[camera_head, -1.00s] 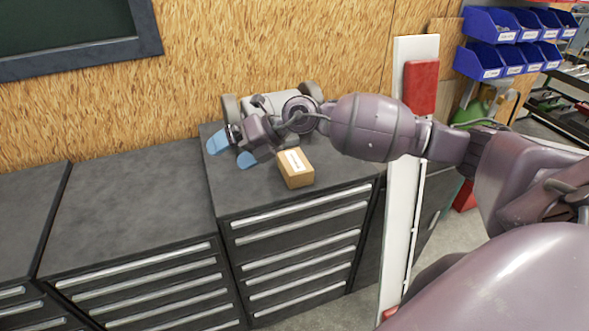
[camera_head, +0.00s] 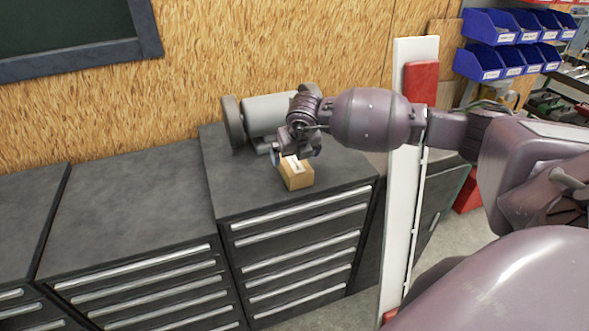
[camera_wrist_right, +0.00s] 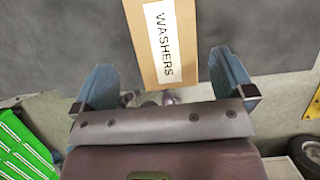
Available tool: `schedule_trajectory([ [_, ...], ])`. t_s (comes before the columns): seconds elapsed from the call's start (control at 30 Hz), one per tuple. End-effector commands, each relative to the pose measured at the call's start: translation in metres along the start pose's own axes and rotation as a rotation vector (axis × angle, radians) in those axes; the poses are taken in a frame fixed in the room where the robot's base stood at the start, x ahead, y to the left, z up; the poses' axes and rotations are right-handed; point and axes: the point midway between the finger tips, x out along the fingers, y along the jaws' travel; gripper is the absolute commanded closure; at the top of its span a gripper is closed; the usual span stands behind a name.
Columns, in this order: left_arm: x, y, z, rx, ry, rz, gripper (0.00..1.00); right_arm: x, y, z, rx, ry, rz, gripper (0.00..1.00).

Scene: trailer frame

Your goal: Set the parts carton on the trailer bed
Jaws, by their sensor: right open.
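The parts carton (camera_head: 297,178) is a small brown box with a white label on top. It sits on the dark top of the drawer cabinet, near its front right part. In the right wrist view the carton (camera_wrist_right: 182,72) shows a label reading WASHERS and lies between and ahead of the two blue fingers. My right gripper (camera_wrist_right: 163,80) is open, with gaps between the fingers and the carton. In the head view my right gripper (camera_head: 284,158) is just behind and over the carton, covering part of it. The trailer bed cannot be made out. My left gripper is not in view.
A grey bench grinder (camera_head: 268,112) stands behind the carton against the chipboard wall. Lower cabinet tops (camera_head: 130,205) to the left are clear. A white upright post (camera_head: 404,190) with a red block stands to the right. Blue bins (camera_head: 492,60) hang at the upper right.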

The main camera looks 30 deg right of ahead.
Motion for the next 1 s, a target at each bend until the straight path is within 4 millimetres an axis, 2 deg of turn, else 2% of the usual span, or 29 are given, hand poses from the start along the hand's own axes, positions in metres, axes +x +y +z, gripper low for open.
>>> schedule_trajectory([
  [0.27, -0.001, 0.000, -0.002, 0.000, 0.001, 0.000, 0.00, 0.018, -0.002, -0.002, 0.001, 0.003, 0.000, 0.00],
  [0.5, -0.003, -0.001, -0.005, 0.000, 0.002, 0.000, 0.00, 0.050, -0.006, -0.005, 0.001, 0.002, 0.001, 0.00],
  [0.6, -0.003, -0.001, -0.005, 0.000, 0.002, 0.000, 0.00, 0.058, -0.005, -0.005, 0.001, 0.001, 0.002, 0.00],
  [1.0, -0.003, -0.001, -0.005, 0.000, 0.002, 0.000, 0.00, 0.061, -0.006, -0.005, 0.000, 0.000, 0.002, 0.00],
])
